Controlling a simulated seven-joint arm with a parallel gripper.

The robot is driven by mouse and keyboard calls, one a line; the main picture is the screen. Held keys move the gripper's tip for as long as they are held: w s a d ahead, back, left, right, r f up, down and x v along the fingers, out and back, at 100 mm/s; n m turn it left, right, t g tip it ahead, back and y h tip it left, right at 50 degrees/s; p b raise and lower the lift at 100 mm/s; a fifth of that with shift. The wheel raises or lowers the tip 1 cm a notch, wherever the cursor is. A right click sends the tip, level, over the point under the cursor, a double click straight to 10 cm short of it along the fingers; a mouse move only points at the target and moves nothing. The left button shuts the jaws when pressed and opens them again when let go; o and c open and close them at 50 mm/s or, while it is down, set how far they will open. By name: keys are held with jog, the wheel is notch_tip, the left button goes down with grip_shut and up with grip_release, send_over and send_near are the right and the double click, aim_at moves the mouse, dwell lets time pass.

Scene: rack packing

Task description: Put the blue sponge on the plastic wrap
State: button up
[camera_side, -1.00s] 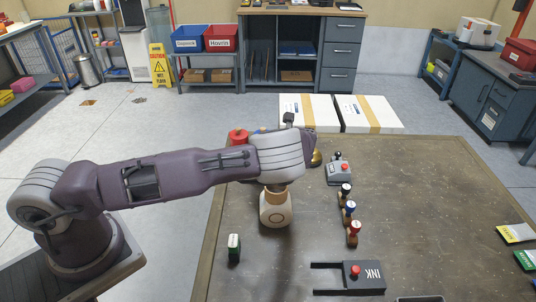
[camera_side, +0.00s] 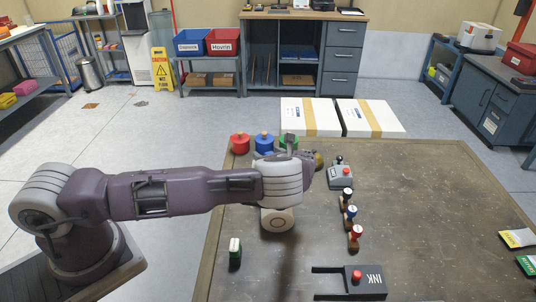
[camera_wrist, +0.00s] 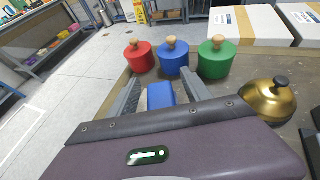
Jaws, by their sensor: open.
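A small blue block (camera_wrist: 160,95), which may be the blue sponge, shows in the wrist view between the fingers of my gripper (camera_wrist: 161,79). The fingers are spread, one to each side of the block, and I cannot tell whether either touches it. In the side view my wrist hides the block and most of the gripper. I cannot make out plastic wrap in either view.
Red (camera_wrist: 139,57), blue (camera_wrist: 172,57) and green (camera_wrist: 215,59) knobbed pots stand beyond the gripper. A brass bell (camera_wrist: 268,100) is to the right. Several stamps, including a red one (camera_side: 355,236), and an ink holder (camera_side: 364,278) stand on the table (camera_side: 450,215). Its right middle is clear.

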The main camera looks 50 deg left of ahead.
aim_at(269, 152)
jog(key=shift+d+r, duration=0.1)
jog(key=shift+r, duration=0.1)
jog(key=v, duration=0.3)
jog(key=shift+r, duration=0.4)
notch_tip(269, 152, up, 6)
jog(key=shift+r, duration=0.1)
jog(key=s+d+r+n+h, duration=0.35)
jog(key=s+r+n, duration=0.3)
jog(key=s, duration=0.25)
jog(key=s+d+r+n+g+h, duration=0.1)
jog(key=s+d+r+n+h, duration=0.2)
jog(key=s+r+n+h, duration=0.45)
jog(key=s+d+r+n+h, duration=0.1)
jog(key=s+d+r+n, duration=0.35)
jog(key=s, duration=0.75)
jog(key=s+d+r+n+t, duration=0.1)
jog(key=s+r+n, duration=0.2)
jog(key=s, duration=0.6)
jog(key=shift+d+n+t+h, duration=0.3)
jog(key=shift+n, duration=0.15)
